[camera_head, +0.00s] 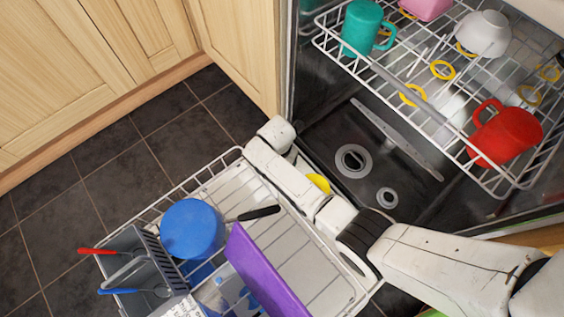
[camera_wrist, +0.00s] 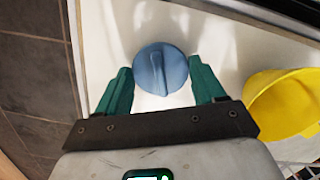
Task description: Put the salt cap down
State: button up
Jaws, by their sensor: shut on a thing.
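The salt cap (camera_wrist: 161,62) is a round blue-grey cap with a raised ridge across its top, seen in the wrist view. My gripper (camera_wrist: 162,82) has its two green fingers on either side of the cap and is shut on it. Below the cap is a white, shiny panel (camera_wrist: 110,25), with shadows on it; I cannot tell whether the cap touches it. In the head view my arm hides the gripper and the cap.
A yellow item (camera_wrist: 285,104) lies close right of my gripper. The pulled-out lower rack (camera_head: 190,182) holds a blue pot (camera_head: 192,229), a purple board (camera_head: 262,275) and a cutlery basket (camera_head: 140,262). Two round fittings (camera_head: 353,161) show in the dishwasher floor. The upper rack (camera_head: 400,90) holds mugs.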

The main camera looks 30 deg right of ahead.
jog(key=shift+f, duration=0.3)
jog(key=shift+f, duration=0.1)
jog(key=o, duration=1)
notch_tip(320, 180, up, 12)
jog(key=a+p, duration=0.1)
jog(key=p, duration=0.6)
jog(key=shift+s+r, duration=0.2)
jog(key=shift+s, duration=0.2)
jog(key=shift+a, duration=0.1)
